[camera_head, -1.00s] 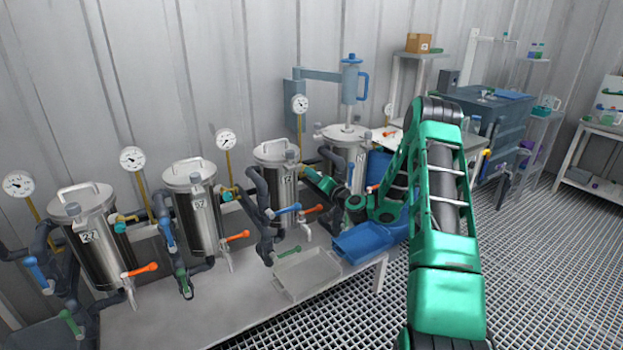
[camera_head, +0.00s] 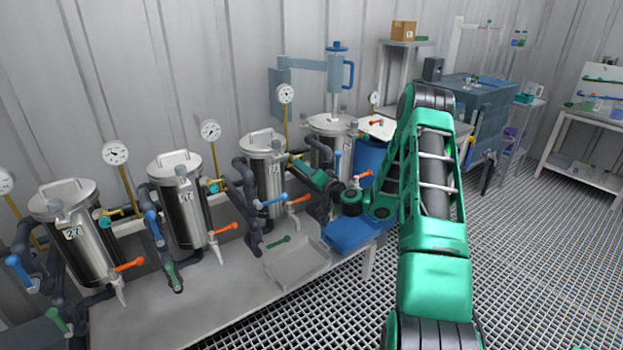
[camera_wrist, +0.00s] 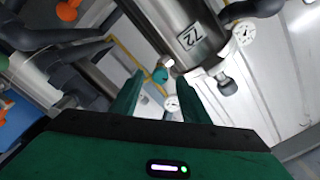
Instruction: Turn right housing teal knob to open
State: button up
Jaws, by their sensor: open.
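The right housing, a steel vessel labelled 72 (camera_wrist: 185,30), is upside down in the wrist view and also shows in the head view (camera_head: 262,185). A small teal knob (camera_wrist: 160,75) with a pale tip sits beside it on a yellow pipe. My gripper (camera_wrist: 160,90) is open, with one green finger on each side of the knob in the picture. The knob appears beyond the fingertips; I cannot tell whether they touch. In the head view my green gripper (camera_head: 294,165) reaches to the right side of this vessel, and the knob there is hidden.
Two similar vessels (camera_head: 70,235) (camera_head: 182,205) stand to the left with teal knobs (camera_head: 104,223) (camera_head: 214,187). Orange (camera_head: 298,199), blue (camera_head: 277,199) and green (camera_head: 278,245) handles stick out nearby. A grey tray (camera_head: 298,277) lies on the bench. Another vessel (camera_head: 332,125) stands behind my gripper.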

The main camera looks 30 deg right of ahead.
jog(key=s, duration=0.7)
jog(key=shift+s+d, duration=0.1)
jog(key=s+a+r+n+g+y, duration=0.1)
jog(key=s+a+n+g+y, duration=0.3)
jog(key=a, duration=0.4)
jog(key=s+a+r+n+g+y, duration=0.1)
jog(key=s+a+n+g, duration=0.4)
jog(key=a, duration=0.3)
jog(key=s+d+r+m+g+h, duration=0.1)
jog(key=s+r+m+g, duration=0.1)
jog(key=s, duration=1)
jog(key=s+d+r+m+g+h, duration=0.1)
jog(key=s+r+m+g+h, duration=0.1)
jog(key=s, duration=1)
jog(key=s+d+r+m+g+h, duration=0.2)
jog(key=s+r+g, duration=0.2)
jog(key=s, duration=0.9)
jog(key=shift+r+g, duration=0.15)
jog(key=shift+g, duration=0.45)
